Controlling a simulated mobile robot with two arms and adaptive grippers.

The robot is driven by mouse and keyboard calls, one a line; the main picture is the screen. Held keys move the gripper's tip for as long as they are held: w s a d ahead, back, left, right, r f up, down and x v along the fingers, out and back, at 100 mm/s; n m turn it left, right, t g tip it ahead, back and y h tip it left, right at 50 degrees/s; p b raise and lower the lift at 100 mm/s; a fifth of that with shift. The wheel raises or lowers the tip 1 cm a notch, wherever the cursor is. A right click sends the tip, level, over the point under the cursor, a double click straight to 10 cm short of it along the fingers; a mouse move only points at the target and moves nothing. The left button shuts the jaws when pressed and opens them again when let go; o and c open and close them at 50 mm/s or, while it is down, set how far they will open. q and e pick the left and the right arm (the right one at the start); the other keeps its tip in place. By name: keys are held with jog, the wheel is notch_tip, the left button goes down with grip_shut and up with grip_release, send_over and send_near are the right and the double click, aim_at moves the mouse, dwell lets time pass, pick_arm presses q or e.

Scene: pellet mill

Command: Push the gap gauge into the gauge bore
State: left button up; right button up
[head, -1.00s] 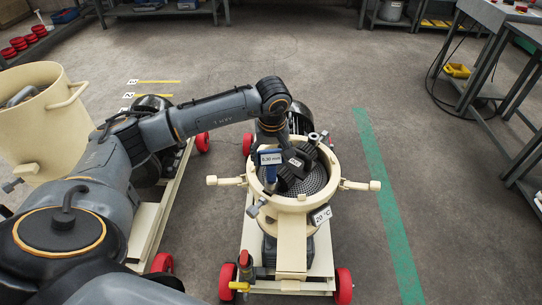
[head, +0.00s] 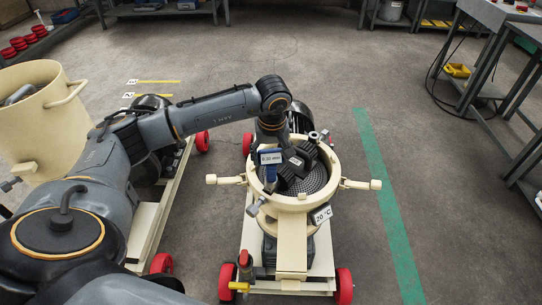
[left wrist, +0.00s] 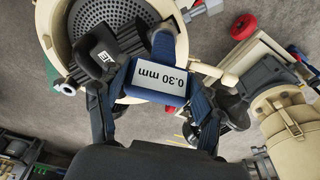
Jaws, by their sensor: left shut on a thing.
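The gap gauge (head: 271,158) is a blue block with a white label reading 0.30 mm. It also shows in the left wrist view (left wrist: 160,83). My left gripper (left wrist: 172,88) is shut on it, over the left side of the cream mill bowl (head: 332,180). Inside the bowl are a black roller assembly (head: 302,160) and a perforated plate (head: 313,181). In the left wrist view the gauge lies close to the black roller part (left wrist: 95,58); I cannot tell whether they touch. I cannot make out the gauge bore. My right gripper is not in view.
The bowl has cream side handles (head: 358,184) and stands on a cream cart with red wheels (head: 343,285). A 20 °C tag (head: 322,214) hangs at its front. A cream bucket (head: 42,120) stands left. Open floor lies right, past a green line (head: 388,200).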

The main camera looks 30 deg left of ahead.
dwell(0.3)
pick_arm(q)
jog(key=o, duration=1.9)
jog(key=shift+c, duration=0.2)
jog(key=shift+o, duration=0.6)
jog(key=shift+r, duration=0.1)
jog(key=shift+s+d+r+p, duration=0.15)
jog(key=shift+r+p, duration=0.55)
jog(key=shift+r, duration=0.45)
jog(key=shift+s+d+r+p, duration=0.1)
jog(key=shift+r+p, duration=0.65)
jog(key=shift+r, duration=0.35)
jog(key=shift+s+d+r+p, duration=0.15)
jog(key=shift+r+p, duration=0.55)
jog(key=shift+r, duration=0.45)
